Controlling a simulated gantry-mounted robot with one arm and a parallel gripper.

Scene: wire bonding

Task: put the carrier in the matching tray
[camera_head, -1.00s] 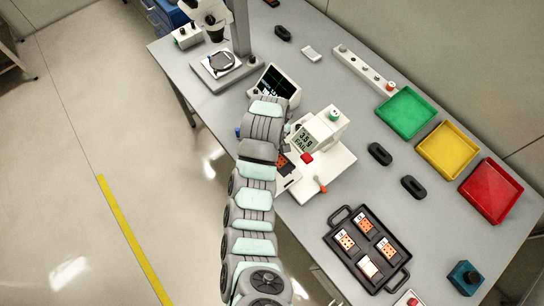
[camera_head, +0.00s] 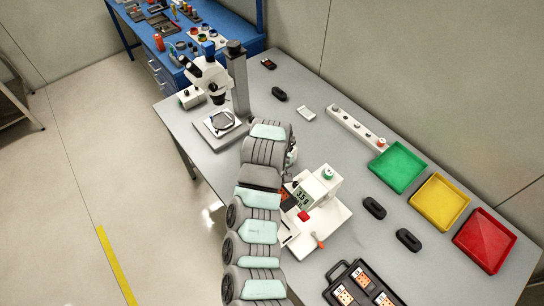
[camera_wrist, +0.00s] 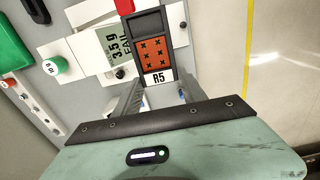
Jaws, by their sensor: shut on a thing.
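The carrier (camera_wrist: 158,77) labelled R5 shows in the wrist view, a dark holder with an orange dotted plate and a white label end. My gripper (camera_wrist: 160,93) is shut on its label end, one finger on each side. The carrier is at the white tester (camera_wrist: 92,50), whose display reads 3.5 g FAIL; I cannot tell whether it still rests on it. In the head view my arm hides most of the gripper beside the tester (camera_head: 330,218). The green tray (camera_head: 398,166), yellow tray (camera_head: 440,201) and red tray (camera_head: 485,240) stand empty along the right side.
A black rack (camera_head: 335,290) with more carriers is partly cut off at the bottom. Two black oval objects (camera_head: 374,208) (camera_head: 407,240) lie between tester and trays. A white strip with buttons (camera_head: 355,127) lies behind the green tray. A microscope (camera_head: 215,80) stands at the back left.

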